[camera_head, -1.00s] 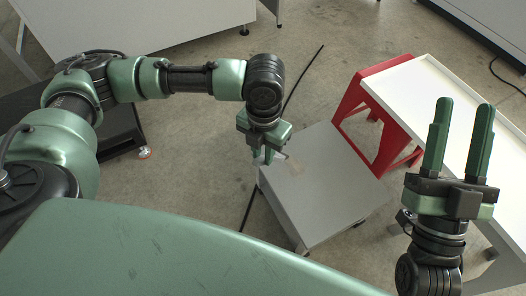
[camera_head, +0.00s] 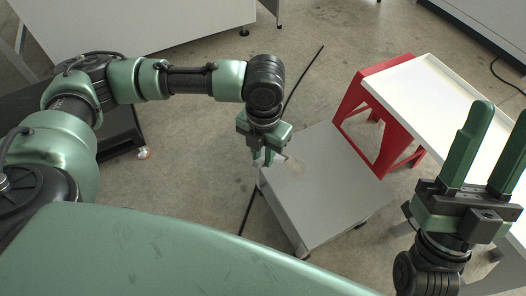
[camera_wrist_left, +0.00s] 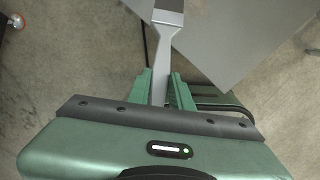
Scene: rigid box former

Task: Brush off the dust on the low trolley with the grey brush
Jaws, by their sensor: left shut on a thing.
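The low trolley (camera_head: 325,205) is a grey, flat-topped platform on the floor in the middle of the head view. A faint brownish patch of dust (camera_head: 318,165) shows on its top. My left gripper (camera_head: 266,160) is above the trolley's far left corner, pointing down. Whether the brush touches the top I cannot tell. My right gripper (camera_head: 502,112) is open and empty at the right.
A red stool (camera_head: 355,100) and a white table (camera_head: 430,95) stand right behind the trolley, close to its edge. A black cable (camera_head: 303,75) runs along the floor. A white cabinet (camera_head: 140,25) stands at the back left.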

